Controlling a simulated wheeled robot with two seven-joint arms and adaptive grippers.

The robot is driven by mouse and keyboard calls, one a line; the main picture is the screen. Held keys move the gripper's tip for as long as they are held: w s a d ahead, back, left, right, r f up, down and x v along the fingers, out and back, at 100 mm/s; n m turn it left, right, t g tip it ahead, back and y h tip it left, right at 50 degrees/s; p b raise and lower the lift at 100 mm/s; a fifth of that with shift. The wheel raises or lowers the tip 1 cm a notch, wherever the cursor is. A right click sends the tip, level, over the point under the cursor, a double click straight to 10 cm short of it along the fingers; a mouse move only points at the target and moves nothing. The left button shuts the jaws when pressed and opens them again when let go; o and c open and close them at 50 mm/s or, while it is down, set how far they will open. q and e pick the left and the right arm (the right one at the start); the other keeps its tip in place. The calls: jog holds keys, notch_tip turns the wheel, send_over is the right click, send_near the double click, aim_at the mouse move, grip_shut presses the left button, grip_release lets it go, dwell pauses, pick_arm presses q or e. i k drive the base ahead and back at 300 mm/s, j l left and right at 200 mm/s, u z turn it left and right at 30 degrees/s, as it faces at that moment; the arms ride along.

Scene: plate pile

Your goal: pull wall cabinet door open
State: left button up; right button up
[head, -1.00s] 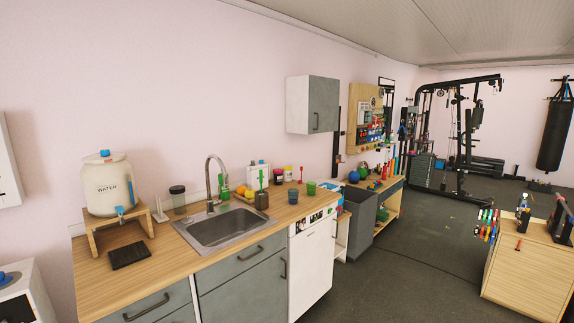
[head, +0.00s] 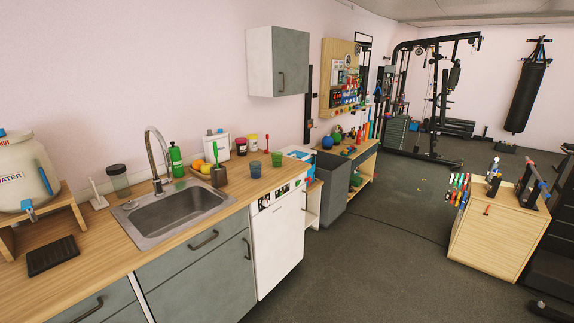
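The wall cabinet (head: 278,61) hangs on the pink wall above the right part of the counter. Its side is white and its front door (head: 291,62) is grey and shut. A dark vertical handle (head: 281,81) sits low on the left part of the door. Neither of my grippers shows in the head view.
A wooden counter (head: 100,262) with a sink (head: 172,212) runs along the wall. Cups, a green bottle (head: 176,159) and a water dispenser (head: 22,172) stand on it. A wooden cabinet (head: 497,233) stands at right. The dark floor (head: 360,265) between is mostly clear.

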aim_at(291, 48)
jog(key=i+l+z, duration=0.2)
jog(key=i+z, duration=0.5)
jog(key=i+l+u, duration=0.1)
jog(key=i, duration=0.85)
jog(key=i+l+u, duration=0.1)
jog(key=i+u, duration=0.3)
jog(key=i+l+u, duration=0.25)
jog(key=u, duration=0.15)
jog(key=i+l+u, duration=0.65)
jog(key=u, duration=0.2)
jog(key=i+l+u, duration=0.1)
jog(key=l, duration=0.2)
jog(key=i+l+u, duration=0.1)
jog(key=l, duration=0.25)
